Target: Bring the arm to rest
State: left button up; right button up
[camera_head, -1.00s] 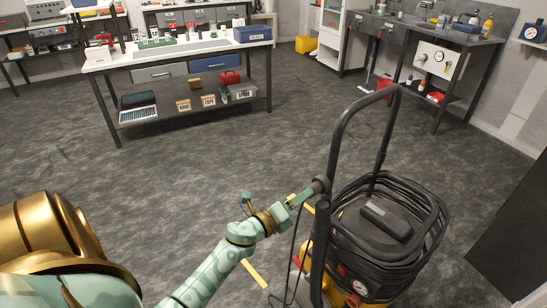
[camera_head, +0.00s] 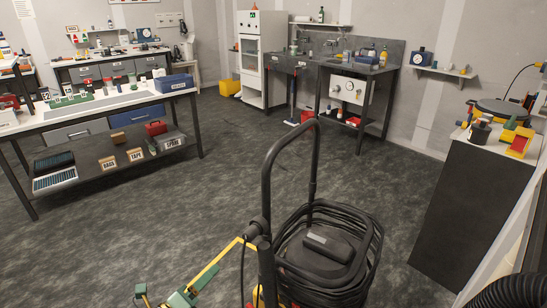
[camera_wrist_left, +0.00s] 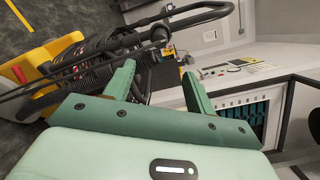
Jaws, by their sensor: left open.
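My left gripper (camera_head: 193,288) is at the bottom edge of the head view, partly cut off. It is to the left of the black push handle (camera_head: 267,190) of a black and yellow vacuum machine (camera_head: 325,250), with a gap between them. In the left wrist view its two green fingers (camera_wrist_left: 158,85) stand apart with nothing between them. The machine (camera_wrist_left: 95,70) shows beyond the fingers there, with its coiled black hose. My right gripper is not in view.
A workbench (camera_head: 120,98) with a lower shelf stands at the left. A dark cabinet (camera_head: 460,215) with tools on top stands at the right. A black ribbed hose (camera_head: 510,292) is at the lower right corner. The grey floor (camera_head: 180,215) between is clear.

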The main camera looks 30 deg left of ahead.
pick_arm(q)
jog(key=s+f+n+g+y, duration=0.2)
jog(key=s+f+n+g, duration=0.35)
jog(key=f, duration=0.75)
jog(key=s+f+n+g+y, duration=0.25)
jog(key=s+f+n, duration=0.35)
jog(key=f+n, duration=0.6)
jog(key=s+d+f+n+g+h, duration=0.1)
jog(key=s+d+f+g, duration=0.2)
jog(key=s, duration=0.7)
jog(key=s+d+f+n+g, duration=0.1)
jog(key=s+d+f+g, duration=0.2)
jog(key=s+f, duration=0.4)
jog(key=s+d+f+n+g+h+p, duration=0.1)
jog(key=s+d+f+g, duration=0.3)
jog(key=s, duration=1)
jog(key=shift+f+n+h, duration=0.35)
jog(key=shift+f+n, duration=0.05)
jog(key=shift+n, duration=0.05)
jog(key=shift+w, duration=0.1)
